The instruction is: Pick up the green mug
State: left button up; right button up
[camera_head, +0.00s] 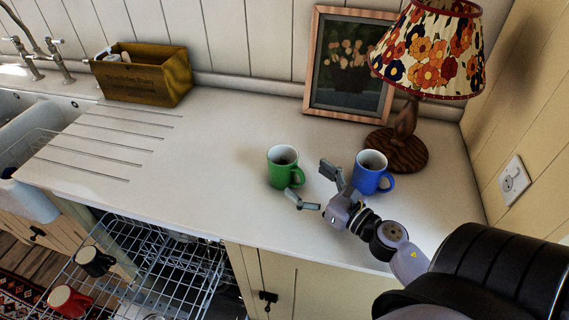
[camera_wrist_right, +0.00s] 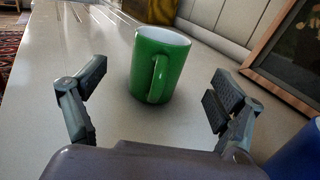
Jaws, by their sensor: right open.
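The green mug (camera_head: 283,168) stands upright on the pale countertop, with its handle toward my right gripper. My right gripper (camera_head: 312,187) is open and empty, just to the right of the mug and in front of it. In the right wrist view the mug (camera_wrist_right: 158,68) stands beyond the open fingers (camera_wrist_right: 155,95), roughly centred between them, handle facing the camera. The fingers look apart from the mug. My left gripper is not in either view.
A blue mug (camera_head: 371,174) stands close behind my right gripper. A lamp (camera_head: 399,147) and a framed picture (camera_head: 348,64) are at the back. A wooden box (camera_head: 143,74) and sink are at left. An open dishwasher rack (camera_head: 150,268) is below. The counter left of the green mug is clear.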

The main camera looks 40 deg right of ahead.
aim_at(302, 176)
jog(key=w, duration=0.2)
jog(key=w+p, duration=0.1)
jog(key=shift+w+a, duration=0.3)
jog(key=shift+w+r+p, duration=0.1)
jog(key=shift+w+p, duration=0.2)
jog(key=shift+w, duration=0.1)
jog(key=w, duration=0.1)
jog(key=w+p, duration=0.1)
jog(key=w, duration=0.1)
jog(key=shift+w+a, duration=0.2)
jog(key=shift+w, duration=0.05)
jog(key=shift+w+a+f, duration=0.1)
jog(key=shift+w+f, duration=0.2)
jog(key=shift+w, duration=0.05)
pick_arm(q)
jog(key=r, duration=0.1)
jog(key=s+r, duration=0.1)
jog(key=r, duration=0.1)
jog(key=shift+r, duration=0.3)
pick_arm(e)
jog(key=shift+s, duration=0.1)
jog(key=shift+c, duration=0.2)
jog(key=shift+c, duration=0.6)
jog(key=shift+r, duration=0.1)
jog(key=c, duration=1.4)
